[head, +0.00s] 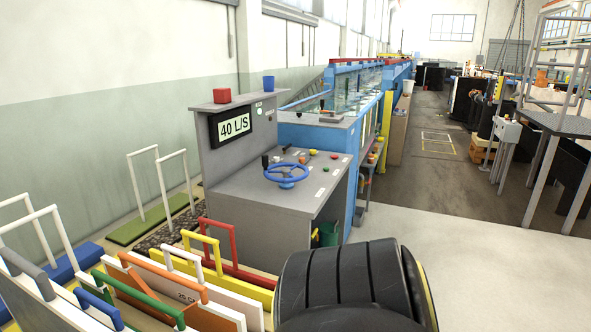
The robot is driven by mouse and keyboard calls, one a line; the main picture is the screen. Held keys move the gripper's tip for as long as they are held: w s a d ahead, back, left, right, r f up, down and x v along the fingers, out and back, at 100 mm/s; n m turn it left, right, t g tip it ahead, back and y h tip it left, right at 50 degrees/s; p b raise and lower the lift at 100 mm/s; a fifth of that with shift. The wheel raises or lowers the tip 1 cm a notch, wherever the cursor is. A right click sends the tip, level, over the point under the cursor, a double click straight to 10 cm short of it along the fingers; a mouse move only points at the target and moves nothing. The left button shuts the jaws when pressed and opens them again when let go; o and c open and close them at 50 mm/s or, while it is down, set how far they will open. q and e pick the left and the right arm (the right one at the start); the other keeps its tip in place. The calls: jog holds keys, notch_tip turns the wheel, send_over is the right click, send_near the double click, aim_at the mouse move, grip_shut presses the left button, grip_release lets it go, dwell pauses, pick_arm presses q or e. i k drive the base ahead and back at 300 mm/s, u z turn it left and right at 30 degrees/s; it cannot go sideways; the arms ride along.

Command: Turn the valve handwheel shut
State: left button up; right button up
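The valve handwheel (287,174) is a blue ring with spokes and a hub. It lies nearly flat on the sloping top of a grey control console (260,195), in the middle of the head view. A display (234,126) on the console's upright back reads 40 L/S. Nothing touches the handwheel. How far the valve is turned cannot be read from the wheel. Neither of my grippers shows in this view.
Knobs and buttons (312,153) sit behind the handwheel. A red block (222,95) and a blue cup (268,83) stand on the console. The blue-framed glass flume (350,95) runs behind. Coloured handled panels (190,285) crowd the front left. Floor (450,260) at right is clear.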

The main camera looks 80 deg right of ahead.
aim_at(286, 172)
jog(key=z, duration=3.5)
jog(key=i, duration=3.3)
jog(key=u, duration=3.5)
